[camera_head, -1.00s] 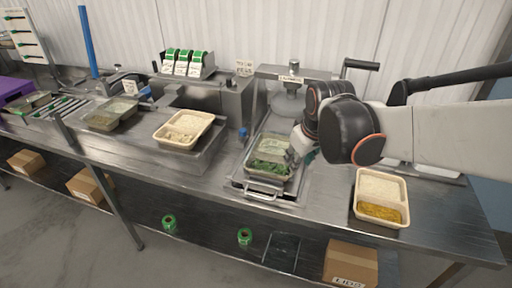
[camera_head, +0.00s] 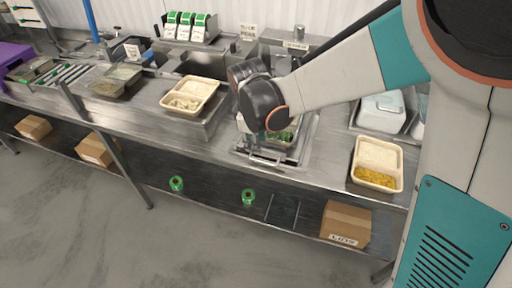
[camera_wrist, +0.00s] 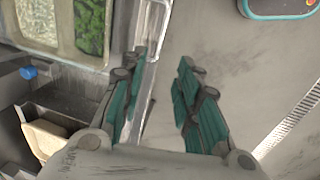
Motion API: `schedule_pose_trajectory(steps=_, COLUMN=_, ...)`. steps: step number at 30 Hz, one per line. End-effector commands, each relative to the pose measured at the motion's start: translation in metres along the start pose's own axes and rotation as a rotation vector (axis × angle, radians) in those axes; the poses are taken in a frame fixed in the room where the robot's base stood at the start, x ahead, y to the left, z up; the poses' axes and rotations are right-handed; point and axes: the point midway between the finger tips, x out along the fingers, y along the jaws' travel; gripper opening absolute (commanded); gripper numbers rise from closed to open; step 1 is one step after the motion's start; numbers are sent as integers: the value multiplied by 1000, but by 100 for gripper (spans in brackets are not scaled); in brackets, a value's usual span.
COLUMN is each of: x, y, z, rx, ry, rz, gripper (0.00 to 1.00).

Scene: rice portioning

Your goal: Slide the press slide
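The press slide (camera_head: 296,158) is a metal tray with a bar handle (camera_head: 268,162) at its front edge. It holds a container with green food (camera_head: 286,136), partly hidden by my wrist. The container, with green and pale contents, also shows at the upper left of the wrist view (camera_wrist: 92,28). My gripper (camera_wrist: 166,58) is open, its teal fingers apart. A bright metal bar or edge (camera_wrist: 148,75) runs between or just below them in that view; I cannot tell whether they touch it. In the head view my gripper (camera_head: 258,142) is at the slide's front, mostly hidden.
A filled two-part container (camera_head: 377,152) stands on the counter to the right. Another beige container (camera_head: 190,96) stands to the left. A white-lidded box (camera_head: 382,113) is at the back right. Cardboard boxes (camera_head: 345,223) and green rolls (camera_head: 248,197) lie on the lower shelf.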

Motion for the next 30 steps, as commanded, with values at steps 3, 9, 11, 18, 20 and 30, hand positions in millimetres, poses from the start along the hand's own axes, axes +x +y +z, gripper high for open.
schedule_pose_trajectory(steps=3, x=27, y=-1, z=0, rx=1, ry=0, rz=0, gripper=30)
schedule_pose_trajectory(steps=9, x=62, y=-1, z=0, rx=1, ry=1, rz=0, gripper=30)
schedule_pose_trajectory(steps=11, x=71, y=-1, z=0, rx=1, ry=1, rz=1, gripper=30)
schedule_pose_trajectory(steps=18, x=99, y=0, z=0, rx=2, ry=1, rz=1, gripper=30)
schedule_pose_trajectory(steps=20, x=102, y=0, z=0, rx=2, ry=1, rz=1, gripper=30)
schedule_pose_trajectory(steps=30, x=106, y=0, z=0, rx=2, ry=1, rz=1, gripper=30)
